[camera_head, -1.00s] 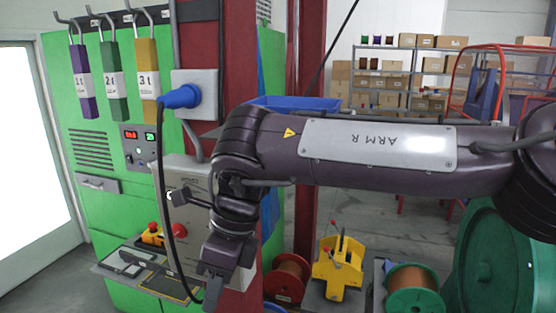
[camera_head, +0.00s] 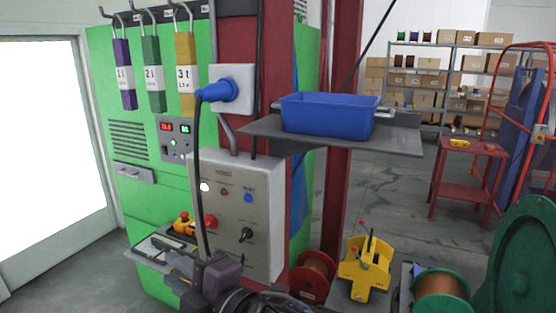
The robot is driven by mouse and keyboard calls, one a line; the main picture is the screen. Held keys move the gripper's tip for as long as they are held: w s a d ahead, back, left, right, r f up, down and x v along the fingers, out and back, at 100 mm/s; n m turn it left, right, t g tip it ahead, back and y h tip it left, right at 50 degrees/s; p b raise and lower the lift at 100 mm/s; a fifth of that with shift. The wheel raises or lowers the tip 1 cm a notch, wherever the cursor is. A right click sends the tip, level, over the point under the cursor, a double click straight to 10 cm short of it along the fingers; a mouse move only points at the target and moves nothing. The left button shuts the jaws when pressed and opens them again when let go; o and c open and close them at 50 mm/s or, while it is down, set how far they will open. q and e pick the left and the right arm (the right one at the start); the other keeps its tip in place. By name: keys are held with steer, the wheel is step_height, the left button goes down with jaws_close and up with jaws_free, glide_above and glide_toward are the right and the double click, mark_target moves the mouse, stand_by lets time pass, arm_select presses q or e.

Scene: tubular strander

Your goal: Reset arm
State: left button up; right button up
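My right arm comes in from the bottom edge, and only its dark wrist and gripper show. My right gripper (camera_head: 182,270) is low in the picture, in front of the tray-like ledge and below the grey control box (camera_head: 240,215). I see nothing held in it, but its finger gap is not clear. The control box has a blue button (camera_head: 248,198), a small red button (camera_head: 224,192), a black rotary knob (camera_head: 246,235) and a red mushroom button (camera_head: 210,221) at its left edge. My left gripper is not in view.
A blue bin (camera_head: 328,117) rests on a grey shelf (camera_head: 400,138) by the red column. A blue plug (camera_head: 218,91) with a hanging black cable is above the control box. Below stand a yellow holder (camera_head: 366,270) and spools (camera_head: 440,290). Floor is free toward the red table (camera_head: 466,150).

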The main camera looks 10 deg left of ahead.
steer(key=w+d+f+m+t+h, duration=0.1)
steer(key=w+d+f+m+h, duration=0.1)
steer(key=d+f+m+h, duration=0.5)
steer(key=w+d+f+m+t+h, duration=0.1)
steer(key=w+d+f+m+h, duration=0.15)
steer(key=d+f+m, duration=0.85)
steer(key=s+d+f+m+g+h, duration=0.3)
steer(key=s+d+f, duration=0.3)
steer(key=d, duration=0.4)
steer(key=s+d+f+m+g+h, duration=0.3)
steer(key=s+d+f+m+g, duration=0.15)
steer(key=s+d, duration=0.5)
step_height(320, 180, down, 38)
steer(key=s+d+b, duration=0.1)
steer(key=s+b, duration=0.1)
steer(key=b, duration=0.6)
steer(key=s+d+f+g+b, duration=0.1)
steer(key=s+d+f+b, duration=0.1)
steer(key=s+f, duration=0.7)
steer(key=s+d+f+g+b, duration=0.1)
steer(key=s+f+b, duration=0.3)
steer(key=s+f, duration=0.6)
step_height(320, 180, down, 6)
steer(key=shift+s+d+f+n+b, duration=0.2)
steer(key=shift+s+d+n+b, duration=0.1)
steer(key=shift+d+n, duration=0.15)
